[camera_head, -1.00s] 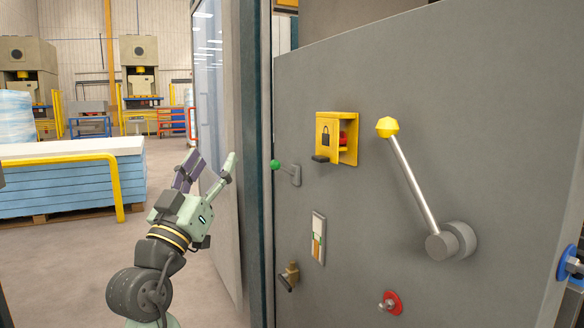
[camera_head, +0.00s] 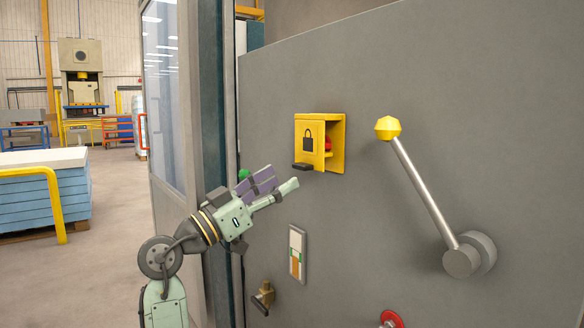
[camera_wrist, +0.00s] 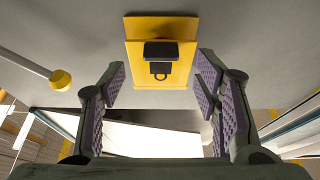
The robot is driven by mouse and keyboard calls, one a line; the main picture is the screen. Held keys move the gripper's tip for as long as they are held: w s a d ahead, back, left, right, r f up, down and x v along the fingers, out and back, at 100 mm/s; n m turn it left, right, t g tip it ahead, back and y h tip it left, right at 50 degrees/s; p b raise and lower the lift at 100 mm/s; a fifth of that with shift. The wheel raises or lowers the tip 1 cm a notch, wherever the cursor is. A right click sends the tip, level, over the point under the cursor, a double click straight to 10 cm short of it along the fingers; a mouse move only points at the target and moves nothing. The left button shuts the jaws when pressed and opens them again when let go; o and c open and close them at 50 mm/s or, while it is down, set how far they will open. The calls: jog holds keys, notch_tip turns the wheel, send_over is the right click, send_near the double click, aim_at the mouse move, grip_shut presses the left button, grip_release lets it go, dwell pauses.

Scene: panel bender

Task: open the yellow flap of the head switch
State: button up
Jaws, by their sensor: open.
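The head switch is a yellow box (camera_head: 338,150) on the grey panel. Its yellow flap (camera_head: 309,133) carries a black padlock mark and covers the front. A black tab (camera_head: 303,166) sticks out at the flap's lower edge. A red part (camera_head: 328,146) shows through the box's open side. My gripper (camera_head: 284,183) is open and empty, below and left of the flap, pointing toward it. In the wrist view the flap (camera_wrist: 160,75) appears upside down, ahead and between my two spread fingers, with the tab (camera_wrist: 160,50) facing me. I see no contact.
A long lever with a yellow knob (camera_head: 387,128) stands right of the box. A green knob (camera_head: 243,174) is partly behind my gripper. Below are a label plate (camera_head: 297,252), a brass fitting (camera_head: 264,297) and a red-ringed knob (camera_head: 391,319). The panel between box and lever is clear.

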aim_at(297, 169)
jog(key=shift+p+x, duration=0.45)
jog(key=shift+x, duration=1.95)
grip_shut()
